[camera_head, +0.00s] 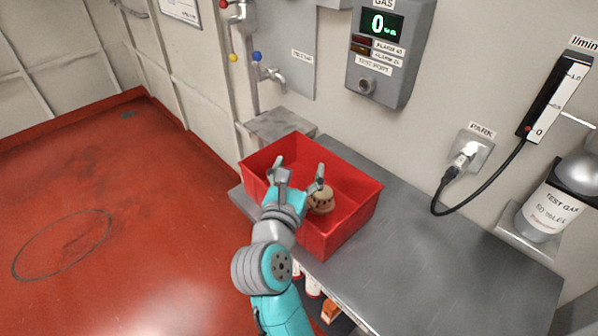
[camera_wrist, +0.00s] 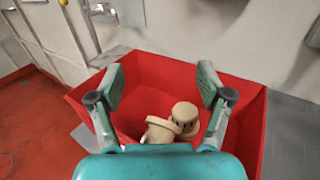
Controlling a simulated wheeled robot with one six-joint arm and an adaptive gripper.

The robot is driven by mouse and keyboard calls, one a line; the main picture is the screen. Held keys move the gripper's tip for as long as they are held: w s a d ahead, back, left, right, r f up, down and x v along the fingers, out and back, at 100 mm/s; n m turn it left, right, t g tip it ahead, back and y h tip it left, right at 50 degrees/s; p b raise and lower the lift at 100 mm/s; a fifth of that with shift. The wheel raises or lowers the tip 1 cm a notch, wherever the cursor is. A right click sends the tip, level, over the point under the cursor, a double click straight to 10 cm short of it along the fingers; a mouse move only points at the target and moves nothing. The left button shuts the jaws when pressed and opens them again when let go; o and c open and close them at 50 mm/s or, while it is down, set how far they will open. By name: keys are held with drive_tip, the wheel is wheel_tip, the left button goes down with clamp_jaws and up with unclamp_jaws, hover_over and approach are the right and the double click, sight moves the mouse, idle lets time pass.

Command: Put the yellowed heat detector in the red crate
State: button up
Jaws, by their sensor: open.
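The red crate (camera_head: 350,226) stands on the grey bench; its walls also show in the wrist view (camera_wrist: 246,122). In the wrist view two yellowed, beige round detectors lie inside it close together: one (camera_wrist: 185,113) farther back, the other (camera_wrist: 160,129) nearer and tilted. I cannot tell whether they touch. In the head view one tan detector (camera_head: 320,203) shows in the crate, partly behind my gripper. My gripper (camera_head: 298,172) is open over the crate, with nothing between its fingers; the spread fingers also show in the wrist view (camera_wrist: 160,80).
The grey bench (camera_head: 430,265) is clear to the right of the crate. A test gas cylinder (camera_head: 548,208), a plugged cable at the PARK socket (camera_head: 470,153) and a gas panel (camera_head: 390,50) are along the wall. A tap (camera_head: 268,75) is behind the crate.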

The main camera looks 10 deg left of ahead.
drive_tip(key=s+a, duration=0.1)
drive_tip(key=s, duration=1.1)
drive_tip(key=s+d+f+n+t+h, duration=0.1)
drive_tip(key=s+d+f+n+t, duration=0.15)
drive_tip(key=d+n, duration=0.4)
drive_tip(key=s+d+f+n+t+h, duration=0.1)
drive_tip(key=s+d+n+h, duration=0.2)
drive_tip(key=d, duration=0.6)
drive_tip(key=s+d+f+n+t, duration=0.1)
drive_tip(key=s+d+n, duration=0.35)
drive_tip(key=d, duration=0.35)
drive_tip(key=s+d+f+n+g+y, duration=0.1)
drive_tip(key=s+f+n+g+y, duration=0.2)
drive_tip(key=s+f+n, duration=0.4)
drive_tip(key=s+d+f+n+g+y, duration=0.2)
drive_tip(key=s+f+n+g, duration=0.2)
drive_tip(key=s+n, duration=1.1)
wheel_tip(320, 180, down, 3)
drive_tip(key=shift+s+d+f+n+g+y, duration=0.2)
drive_tip(key=shift+s+n+g+y, duration=0.2)
drive_tip(key=shift+n, duration=0.2)
